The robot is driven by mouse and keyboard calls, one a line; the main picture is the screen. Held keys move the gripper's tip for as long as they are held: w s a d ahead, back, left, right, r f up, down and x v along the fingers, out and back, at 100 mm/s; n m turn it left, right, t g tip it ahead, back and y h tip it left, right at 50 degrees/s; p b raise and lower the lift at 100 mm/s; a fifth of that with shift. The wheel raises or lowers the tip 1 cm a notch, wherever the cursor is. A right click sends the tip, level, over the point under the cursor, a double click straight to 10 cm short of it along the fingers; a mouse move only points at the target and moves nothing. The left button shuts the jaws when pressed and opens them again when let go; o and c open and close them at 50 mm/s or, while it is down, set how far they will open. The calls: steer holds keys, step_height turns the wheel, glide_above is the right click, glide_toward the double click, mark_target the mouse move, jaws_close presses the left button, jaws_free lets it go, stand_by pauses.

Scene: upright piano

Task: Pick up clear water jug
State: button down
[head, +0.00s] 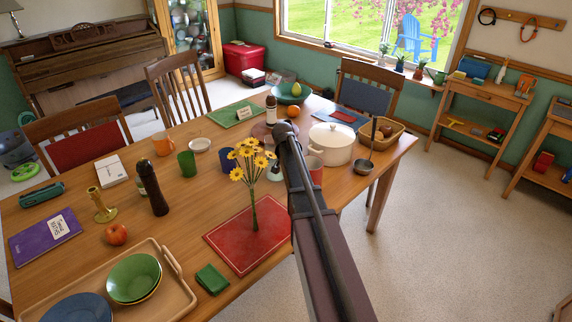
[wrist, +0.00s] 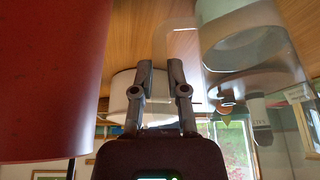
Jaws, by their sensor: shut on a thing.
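The clear water jug (wrist: 250,75) fills the right side of the wrist view, see-through, with its handle reaching left to my gripper. My gripper (wrist: 160,70) is shut on the jug's handle, the two fingers close together. In the head view my arm covers the gripper and most of the jug; I cannot make out the jug's outline there. The wrist picture is upside down, with the table at the top. I cannot tell whether the jug touches the table.
A red mug (head: 316,170) stands close by, large at left in the wrist view (wrist: 50,75). A white pot (head: 331,142) with a ladle (head: 365,167) is behind it. A blue mug (head: 228,160) is left.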

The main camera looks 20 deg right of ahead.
steer(key=shift+r+p, duration=0.3)
steer(key=shift+r+p, duration=4.85)
steer(key=shift+p, duration=0.05)
